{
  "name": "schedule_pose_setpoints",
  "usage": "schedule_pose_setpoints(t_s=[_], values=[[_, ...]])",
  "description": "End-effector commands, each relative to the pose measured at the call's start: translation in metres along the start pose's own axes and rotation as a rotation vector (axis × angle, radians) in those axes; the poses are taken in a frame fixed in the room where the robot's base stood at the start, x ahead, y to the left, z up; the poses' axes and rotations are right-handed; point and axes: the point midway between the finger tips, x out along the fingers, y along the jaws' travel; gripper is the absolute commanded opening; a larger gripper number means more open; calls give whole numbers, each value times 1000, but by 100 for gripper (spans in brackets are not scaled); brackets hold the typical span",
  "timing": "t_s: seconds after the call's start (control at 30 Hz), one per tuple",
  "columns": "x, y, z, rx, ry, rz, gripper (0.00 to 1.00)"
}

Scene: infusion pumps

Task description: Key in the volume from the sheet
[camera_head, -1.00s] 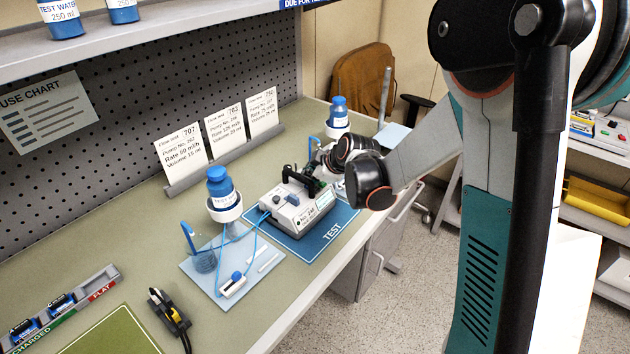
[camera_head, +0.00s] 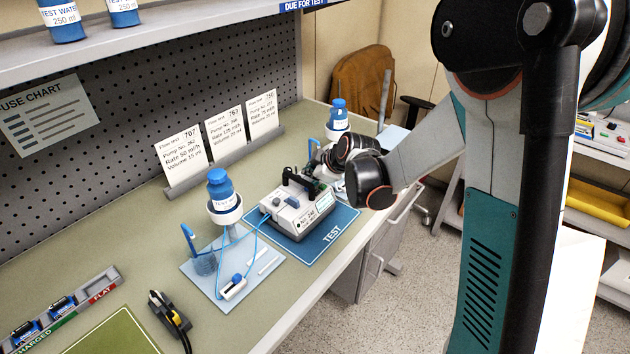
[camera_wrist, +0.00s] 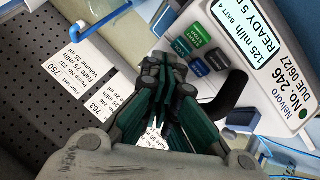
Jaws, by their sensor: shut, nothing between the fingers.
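The pump (camera_head: 292,215), No. 246, stands on the blue TEST mat (camera_head: 338,223). In the wrist view its panel (camera_wrist: 262,75) has a lit screen (camera_wrist: 238,22) reading 125 ml/h and READY, cut off at the top. A green START key (camera_wrist: 188,31) and several darker keys (camera_wrist: 205,60) lie beside the screen. My gripper (camera_wrist: 165,75) is shut and empty, with its tips close to the keys; contact cannot be told. The sheet for pump No. 246 (camera_head: 225,130), headed 763, reads rate 125 ml/h, volume 20 ml. My arm partly hides the pump's far side in the head view.
Sheets 707 (camera_head: 183,156) and 750 (camera_head: 263,114) flank it on the grey rail. A drip stand with a blue bottle (camera_head: 221,189) stands left of the pump, with blue tubing. Another blue bottle (camera_head: 338,115) stands behind. A black-and-yellow tool (camera_head: 168,311) lies at the front left.

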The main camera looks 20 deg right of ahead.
Motion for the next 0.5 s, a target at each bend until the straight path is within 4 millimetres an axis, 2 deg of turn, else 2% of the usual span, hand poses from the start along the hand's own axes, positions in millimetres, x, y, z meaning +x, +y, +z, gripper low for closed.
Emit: schedule_pose_setpoints(t_s=[0.5], values=[[-6, 4, -4, 0, 0, 0, 0]])
